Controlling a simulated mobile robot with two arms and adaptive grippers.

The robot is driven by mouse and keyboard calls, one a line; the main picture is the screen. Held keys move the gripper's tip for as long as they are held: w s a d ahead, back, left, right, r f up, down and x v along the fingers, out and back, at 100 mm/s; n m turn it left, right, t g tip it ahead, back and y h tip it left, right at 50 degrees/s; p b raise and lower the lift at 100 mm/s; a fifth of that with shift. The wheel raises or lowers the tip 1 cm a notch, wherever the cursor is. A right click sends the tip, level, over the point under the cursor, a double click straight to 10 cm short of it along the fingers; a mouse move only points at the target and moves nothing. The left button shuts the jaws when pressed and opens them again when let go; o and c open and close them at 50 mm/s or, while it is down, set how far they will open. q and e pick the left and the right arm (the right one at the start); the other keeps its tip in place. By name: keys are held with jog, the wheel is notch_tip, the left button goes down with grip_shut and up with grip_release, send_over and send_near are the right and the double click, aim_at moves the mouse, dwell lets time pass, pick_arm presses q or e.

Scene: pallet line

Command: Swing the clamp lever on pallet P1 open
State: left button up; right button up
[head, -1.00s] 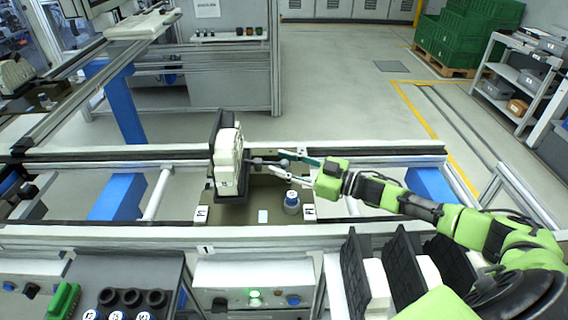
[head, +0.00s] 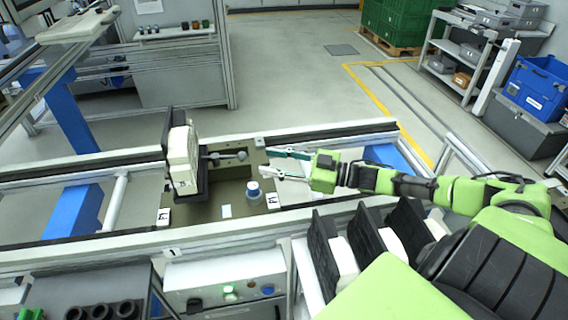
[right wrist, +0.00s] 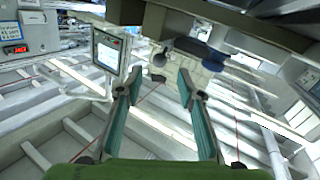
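Pallet P1, an olive plate (head: 236,190), sits on the rail line left of centre in the head view. A pale block with a black plate (head: 184,158) stands upright on its left part. The clamp lever (head: 226,156), a dark bar with rounded grey ends, lies beside the block on its right. My right gripper (head: 268,163) is right of the lever, apart from it, its teal fingers spread and empty. In the right wrist view the gripper (right wrist: 159,82) is also open with a clear gap. My left gripper is not in view.
A blue-topped grey knob (head: 253,189) stands on the pallet below my fingers. Black racks with pale parts (head: 338,250) stand in front, under my right arm. A control box (head: 226,282) with lit green button is at the front.

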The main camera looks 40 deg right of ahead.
jog(key=shift+v, duration=1.5)
